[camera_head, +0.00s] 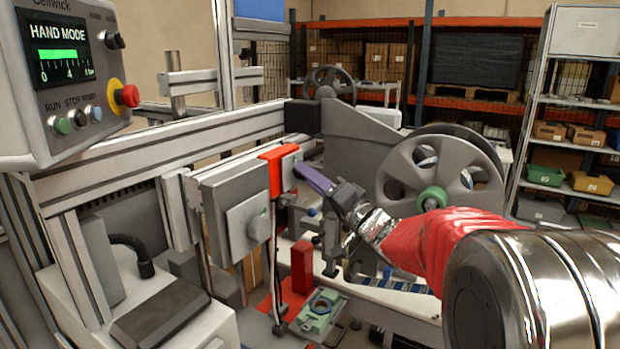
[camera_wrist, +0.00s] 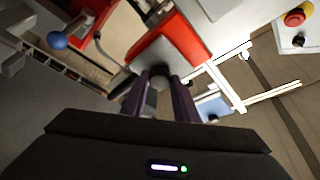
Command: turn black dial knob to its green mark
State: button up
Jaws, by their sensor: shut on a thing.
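My gripper (camera_head: 303,172) has purple fingers and reaches left to a red bracket (camera_head: 277,158) with a pale face on the machine's front. In the wrist view, my gripper (camera_wrist: 158,98) has its fingertips close together around a small dark round part, which looks like the black dial knob (camera_wrist: 159,75). The knob sits beside the red bracket (camera_wrist: 150,52). The fingers cover most of the knob, and in the head view it cannot be made out. Its green mark and its pointer do not show clearly in either view, so its angle cannot be told.
A control box (camera_head: 65,75) with a HAND MODE screen and a red stop button (camera_head: 128,96) hangs at upper left. A grey spoked reel (camera_head: 437,172) stands behind my arm. A green clamp (camera_head: 320,312) and red block (camera_head: 301,265) sit below. Shelves line the back.

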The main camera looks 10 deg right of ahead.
jog(key=shift+f, duration=0.35)
jog(key=o, duration=0.8)
jog(key=shift+c, duration=0.2)
jog(key=o, duration=0.3)
jog(key=shift+r, duration=0.2)
jog(key=shift+s, duration=0.1)
jog(key=v, duration=1.3)
jog(key=shift+s+d, duration=0.15)
jog(key=shift+s, duration=0.1)
